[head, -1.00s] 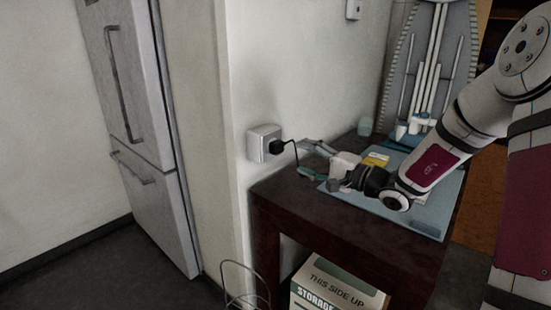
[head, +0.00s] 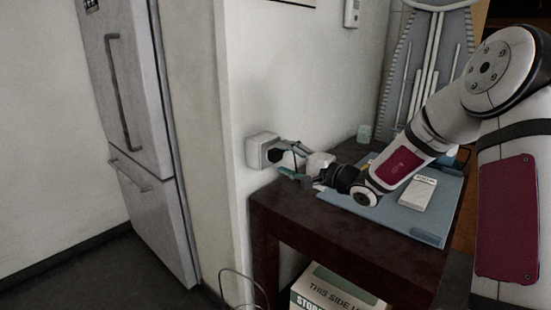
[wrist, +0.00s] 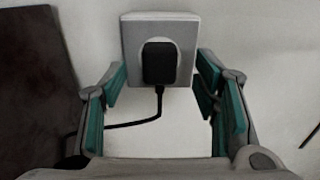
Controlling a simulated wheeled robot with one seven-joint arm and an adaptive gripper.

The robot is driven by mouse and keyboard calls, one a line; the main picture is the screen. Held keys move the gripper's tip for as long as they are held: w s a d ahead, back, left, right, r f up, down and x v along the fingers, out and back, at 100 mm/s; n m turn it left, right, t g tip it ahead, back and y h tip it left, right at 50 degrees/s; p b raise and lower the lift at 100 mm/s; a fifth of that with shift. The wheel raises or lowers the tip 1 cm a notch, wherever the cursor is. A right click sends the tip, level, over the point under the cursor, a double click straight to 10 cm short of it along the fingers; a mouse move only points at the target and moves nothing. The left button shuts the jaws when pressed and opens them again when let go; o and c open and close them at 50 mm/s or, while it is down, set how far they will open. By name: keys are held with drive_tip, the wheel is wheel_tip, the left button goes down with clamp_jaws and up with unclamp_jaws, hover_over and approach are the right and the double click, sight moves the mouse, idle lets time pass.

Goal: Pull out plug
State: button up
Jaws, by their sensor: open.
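The black plug (wrist: 159,62) sits in the white wall socket (wrist: 133,34), with its black cord hanging down and bending left in the wrist view. In the head view the socket (head: 259,146) is on the wall above the table's near left corner, and the plug (head: 274,156) is partly hidden by my gripper. My gripper (head: 284,158) is open, with its fingers pointing at the socket. In the wrist view the teal fingertips of my gripper (wrist: 161,83) stand on either side of the plug, with gaps on both sides. They do not appear to touch it.
The dark table (head: 300,224) lies below and beside the socket, with a blue mat (head: 425,225) and a white box (head: 417,193) on it. A cardboard storage box (head: 335,290) is underneath. The fridge (head: 140,130) is at left.

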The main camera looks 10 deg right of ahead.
drive_tip(key=shift+b+x, duration=0.5)
drive_tip(key=shift+x, duration=0.65)
drive_tip(key=shift+b, duration=0.85)
idle(0.3)
drive_tip(key=shift+c, duration=0.2)
clamp_jaws()
drive_tip(key=shift+s+d, duration=0.15)
drive_tip(key=shift+b+v, duration=1)
drive_tip(key=shift+v, duration=1.8)
